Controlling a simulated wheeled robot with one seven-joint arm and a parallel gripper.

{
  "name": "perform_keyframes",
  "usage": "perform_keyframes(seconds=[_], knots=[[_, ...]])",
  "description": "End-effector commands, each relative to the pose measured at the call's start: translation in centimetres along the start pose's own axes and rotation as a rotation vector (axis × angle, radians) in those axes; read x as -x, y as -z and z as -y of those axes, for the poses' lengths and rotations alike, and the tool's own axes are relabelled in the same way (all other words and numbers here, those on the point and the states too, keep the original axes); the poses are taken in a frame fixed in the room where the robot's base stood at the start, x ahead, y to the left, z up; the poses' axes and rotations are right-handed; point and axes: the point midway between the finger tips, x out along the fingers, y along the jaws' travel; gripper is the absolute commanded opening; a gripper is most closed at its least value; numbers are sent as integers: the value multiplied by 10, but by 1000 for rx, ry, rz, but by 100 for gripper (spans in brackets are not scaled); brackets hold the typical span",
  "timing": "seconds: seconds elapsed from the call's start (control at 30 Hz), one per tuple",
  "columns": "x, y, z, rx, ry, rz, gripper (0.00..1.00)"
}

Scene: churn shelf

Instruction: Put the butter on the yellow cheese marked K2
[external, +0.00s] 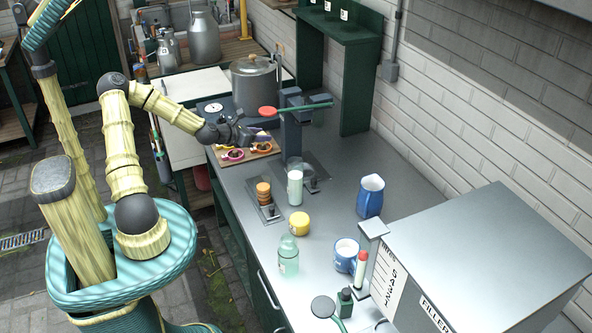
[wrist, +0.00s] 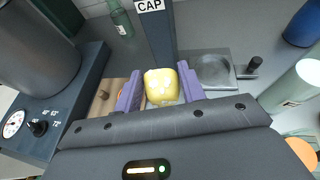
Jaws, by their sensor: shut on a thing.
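My gripper (external: 262,137) is at the far end of the counter, over or just beside a wooden board (external: 246,155). In the wrist view its purple fingers (wrist: 160,92) are shut on a pale yellow rounded lump (wrist: 161,84), which looks like the butter. In the external view the lump is mostly hidden by the gripper. A round yellow piece (external: 299,223) stands on the counter nearer the camera, apart from my gripper; no mark can be read on it. Small pink and yellow pieces (external: 232,155) lie on the board. I cannot read K2 anywhere.
A dark post labelled CAP (wrist: 158,35) stands close beyond the fingers. A large pot (external: 254,85) is behind.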

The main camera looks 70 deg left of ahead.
Motion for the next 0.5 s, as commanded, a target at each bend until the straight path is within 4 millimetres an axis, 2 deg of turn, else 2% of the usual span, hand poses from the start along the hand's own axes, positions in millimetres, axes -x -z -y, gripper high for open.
perform_keyframes(seconds=[0.13, 0.43, 0.5], knots=[[13, -31, -1, -6, -5, 4, 18], [32, -76, -1, -4, -3, 3, 18], [28, -74, 17, -15, 46, -1, 18]])
